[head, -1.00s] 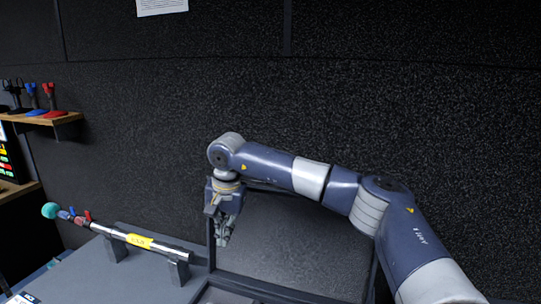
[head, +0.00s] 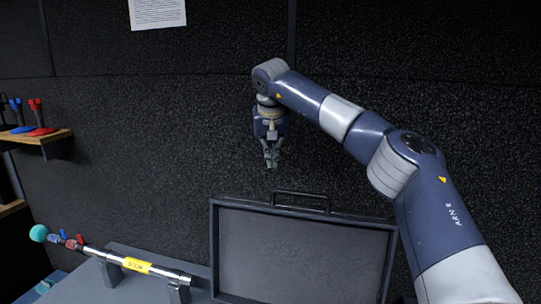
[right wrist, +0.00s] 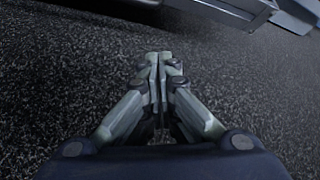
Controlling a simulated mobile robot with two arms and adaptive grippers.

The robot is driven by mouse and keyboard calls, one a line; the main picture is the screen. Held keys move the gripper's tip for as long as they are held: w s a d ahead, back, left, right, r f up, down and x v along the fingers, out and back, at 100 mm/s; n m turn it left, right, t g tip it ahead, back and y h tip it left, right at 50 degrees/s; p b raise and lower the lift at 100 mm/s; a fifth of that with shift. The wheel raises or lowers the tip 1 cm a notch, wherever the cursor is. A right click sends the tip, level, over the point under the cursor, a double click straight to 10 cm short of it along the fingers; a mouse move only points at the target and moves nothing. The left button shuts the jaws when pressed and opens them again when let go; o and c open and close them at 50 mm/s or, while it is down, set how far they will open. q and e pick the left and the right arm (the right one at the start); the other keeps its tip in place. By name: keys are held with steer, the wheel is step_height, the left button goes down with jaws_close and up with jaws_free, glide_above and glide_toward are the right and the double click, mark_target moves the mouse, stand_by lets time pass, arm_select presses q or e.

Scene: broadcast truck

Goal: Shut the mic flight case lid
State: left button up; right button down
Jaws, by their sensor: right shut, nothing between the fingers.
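The mic flight case lid (head: 302,254) stands raised in the head view, its grey inner face toward me in a dark frame. A black handle (head: 301,196) sits on its top edge. The case's lower part is out of the picture. My right gripper (head: 271,163) is shut and empty, pointing down above the lid's top edge and a little left of the handle, apart from both. In the right wrist view its fingertips (right wrist: 158,56) are together, with dark speckled wall behind. My left gripper is not in view.
A boom pole (head: 136,264) with a yellow label rests on grey stands left of the lid. A wooden shelf (head: 35,135) with red and blue items is on the left wall. The dark wall (head: 160,150) behind is close. A paper sheet (head: 157,12) hangs above.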

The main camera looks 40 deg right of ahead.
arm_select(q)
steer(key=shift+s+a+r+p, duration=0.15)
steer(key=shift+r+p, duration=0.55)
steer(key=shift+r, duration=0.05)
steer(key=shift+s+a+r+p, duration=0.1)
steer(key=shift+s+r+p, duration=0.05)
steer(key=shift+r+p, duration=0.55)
arm_select(e)
step_height(320, 180, down, 7)
steer(key=shift+s, duration=0.3)
steer(key=shift+a, duration=0.15)
